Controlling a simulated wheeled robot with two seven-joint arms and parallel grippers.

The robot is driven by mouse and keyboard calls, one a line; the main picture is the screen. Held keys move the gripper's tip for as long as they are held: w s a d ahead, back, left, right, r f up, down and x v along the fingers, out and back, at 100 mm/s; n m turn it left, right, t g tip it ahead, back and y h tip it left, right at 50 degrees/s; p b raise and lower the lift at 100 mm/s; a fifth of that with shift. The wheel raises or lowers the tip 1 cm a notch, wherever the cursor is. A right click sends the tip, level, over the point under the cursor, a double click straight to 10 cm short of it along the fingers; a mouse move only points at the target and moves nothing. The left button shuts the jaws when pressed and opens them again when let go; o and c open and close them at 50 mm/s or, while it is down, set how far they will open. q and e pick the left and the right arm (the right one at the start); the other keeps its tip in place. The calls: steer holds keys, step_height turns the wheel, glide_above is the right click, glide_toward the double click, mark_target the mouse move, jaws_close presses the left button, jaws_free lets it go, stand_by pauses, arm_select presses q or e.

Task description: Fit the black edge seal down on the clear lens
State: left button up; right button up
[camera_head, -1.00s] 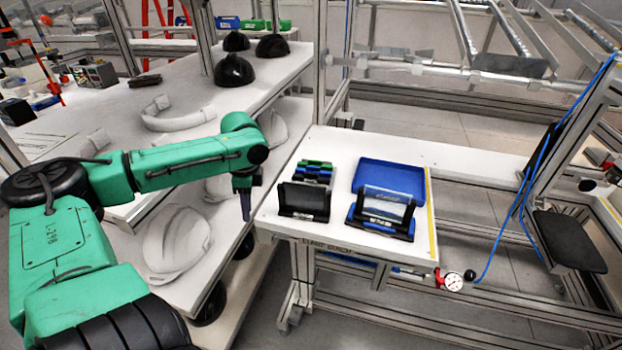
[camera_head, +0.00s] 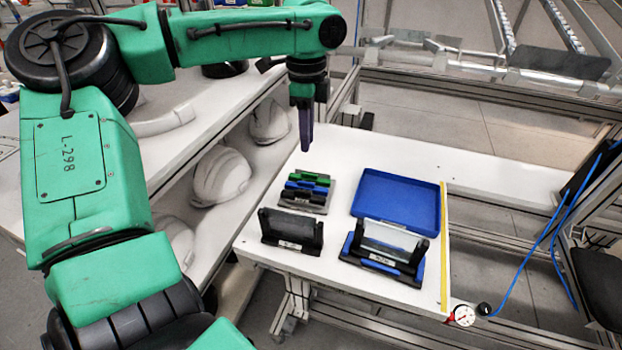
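The clear lens (camera_head: 393,238) stands upright in a black and blue holder (camera_head: 383,261) on the white table. A small rack (camera_head: 318,209) behind and to the left carries green, blue and black strips; the black strip (camera_head: 302,196) at its front looks like the edge seal. My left gripper (camera_head: 306,146) points down above the table's far left part, behind the strips and apart from them. Its fingers show nearly edge-on, so their opening is unclear; nothing shows held in them. My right gripper is out of view.
A second holder (camera_head: 290,243) with a dark upright panel (camera_head: 290,225) stands left of the lens. An empty blue tray (camera_head: 396,198) lies behind the lens. Yellow tape (camera_head: 444,250) runs along the right. White helmet shells (camera_head: 221,176) sit on a shelf at left.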

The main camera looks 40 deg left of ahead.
arm_select(q)
glide_above(305, 192)
step_height(305, 192, down, 7)
steer(key=shift+f, duration=0.1)
step_height(305, 192, down, 6)
steer(key=shift+r, duration=0.25)
steer(key=shift+f, duration=0.35)
steer(key=shift+a, duration=0.1)
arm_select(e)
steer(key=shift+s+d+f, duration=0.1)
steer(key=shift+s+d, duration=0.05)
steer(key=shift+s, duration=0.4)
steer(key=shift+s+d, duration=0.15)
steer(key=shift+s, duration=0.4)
arm_select(q)
jaws_close()
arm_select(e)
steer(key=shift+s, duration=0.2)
